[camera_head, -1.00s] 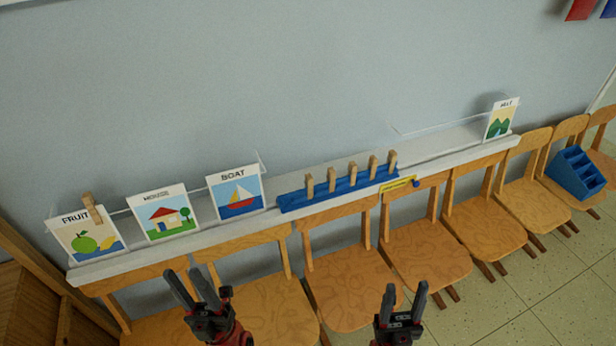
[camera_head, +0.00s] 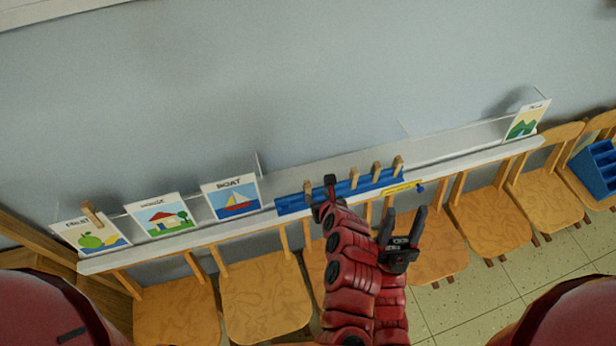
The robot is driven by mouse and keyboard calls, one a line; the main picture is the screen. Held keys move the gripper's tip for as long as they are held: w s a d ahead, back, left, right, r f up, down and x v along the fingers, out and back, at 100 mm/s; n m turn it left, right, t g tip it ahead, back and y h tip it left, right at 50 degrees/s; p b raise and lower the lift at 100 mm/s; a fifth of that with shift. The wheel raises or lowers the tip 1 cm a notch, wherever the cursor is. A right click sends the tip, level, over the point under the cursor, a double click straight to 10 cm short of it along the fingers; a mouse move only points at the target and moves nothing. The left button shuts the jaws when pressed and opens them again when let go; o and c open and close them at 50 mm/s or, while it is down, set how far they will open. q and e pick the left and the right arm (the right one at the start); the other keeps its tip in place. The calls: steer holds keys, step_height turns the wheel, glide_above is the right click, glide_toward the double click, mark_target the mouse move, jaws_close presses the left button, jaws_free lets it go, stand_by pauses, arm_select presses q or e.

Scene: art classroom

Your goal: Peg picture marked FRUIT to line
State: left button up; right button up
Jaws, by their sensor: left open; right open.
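The FRUIT picture (camera_head: 90,236), a white card with a green apple, stands at the left end of the wall ledge. A wooden peg (camera_head: 92,214) shows at its top edge. A blue rack (camera_head: 290,205) on the ledge holds upright wooden pegs (camera_head: 354,178). My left gripper (camera_head: 327,192) is open at the rack's left half, over the second peg position, and hides the peg there. I cannot tell if it touches a peg. My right gripper (camera_head: 402,226) is open and empty in front of the ledge, right of my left arm. I cannot clearly make out the line.
HOUSE (camera_head: 160,216) and BOAT (camera_head: 231,199) pictures stand right of FRUIT; another picture (camera_head: 528,121) stands at the ledge's right end. Wooden chairs (camera_head: 265,300) line the wall below. A blue compartment box (camera_head: 598,168) sits on a chair at the right.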

mark_target(309, 190)
arm_select(q)
steer(key=b+x, duration=0.1)
steer(key=x, duration=0.1)
steer(key=b+x, duration=0.1)
steer(key=x, duration=0.1)
steer(key=b+x, duration=0.1)
steer(key=x, duration=0.2)
steer(key=shift+s+a+f, duration=0.1)
steer(key=shift+s+a, duration=0.15)
steer(key=b+x, duration=0.3)
steer(key=shift+w+d+f+b, duration=0.1)
steer(key=shift+f+b, duration=0.15)
steer(key=shift+b, duration=0.1)
steer(key=shift+w+f+b, duration=0.15)
steer(key=shift+w+b, duration=0.35)
steer(key=shift+b, duration=0.2)
steer(key=shift+w, duration=0.1)
jaws_close()
steer(key=shift+r+p, duration=0.7)
steer(key=shift+r, duration=1.35)
steer(key=shift+r+p, duration=0.5)
steer(key=shift+r, duration=0.6)
